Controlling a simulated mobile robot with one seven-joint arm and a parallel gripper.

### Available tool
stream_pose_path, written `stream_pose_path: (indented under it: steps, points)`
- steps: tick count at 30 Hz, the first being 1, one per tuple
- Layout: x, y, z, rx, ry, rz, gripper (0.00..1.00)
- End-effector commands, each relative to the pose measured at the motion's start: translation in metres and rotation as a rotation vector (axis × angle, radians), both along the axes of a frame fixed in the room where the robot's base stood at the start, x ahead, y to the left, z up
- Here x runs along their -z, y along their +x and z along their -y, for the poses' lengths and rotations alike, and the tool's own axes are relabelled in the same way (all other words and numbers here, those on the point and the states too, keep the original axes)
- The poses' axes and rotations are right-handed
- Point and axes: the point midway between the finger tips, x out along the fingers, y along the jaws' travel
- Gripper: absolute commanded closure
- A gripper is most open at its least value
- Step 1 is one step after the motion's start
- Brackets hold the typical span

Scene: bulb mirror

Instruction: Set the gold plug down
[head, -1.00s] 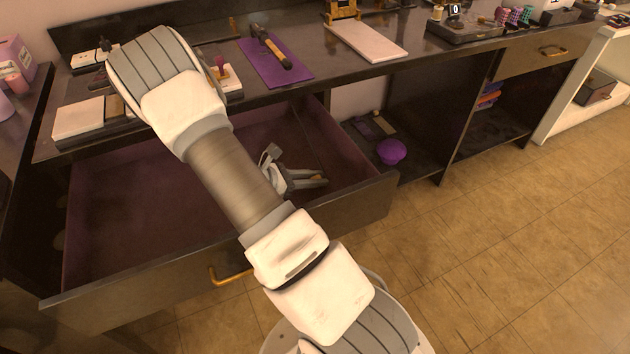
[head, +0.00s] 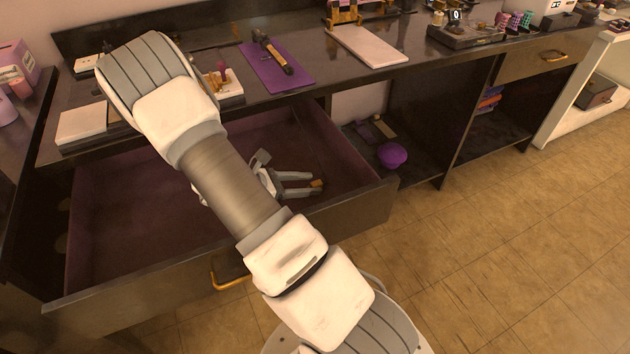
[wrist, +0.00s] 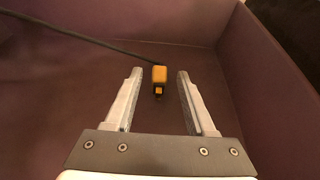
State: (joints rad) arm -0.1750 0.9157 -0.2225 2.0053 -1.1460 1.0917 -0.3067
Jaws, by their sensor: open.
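The gold plug (wrist: 159,76) is a small orange-gold block with a dark front end, and a black cable runs from it to the upper left in the wrist view. It is inside the open drawer (wrist: 200,50), close to the drawer floor; whether it rests on it is hard to tell. My gripper (wrist: 159,92) is open, with one finger on each side of the plug and a visible gap to both.
The drawer's front wall (head: 340,205) with its gold handle (head: 230,280) stands near my arm. The counter above holds a purple mat (head: 270,75) with a hammer (head: 272,50) and a pale board (head: 366,45). A purple bowl (head: 392,155) sits on the shelf to the right. The drawer's left part is empty.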

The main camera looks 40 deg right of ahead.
Motion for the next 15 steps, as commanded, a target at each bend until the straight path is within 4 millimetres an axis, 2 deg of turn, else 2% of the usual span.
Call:
stream_pose_path:
  steps: [3,9,15]
  points:
    - [-0.014,0.007,-0.026,-0.005,0.002,0.001,0.45]
    - [-0.028,0.016,-0.061,-0.004,0.002,0.002,0.45]
    - [-0.035,0.019,-0.079,0.001,0.002,0.002,0.45]
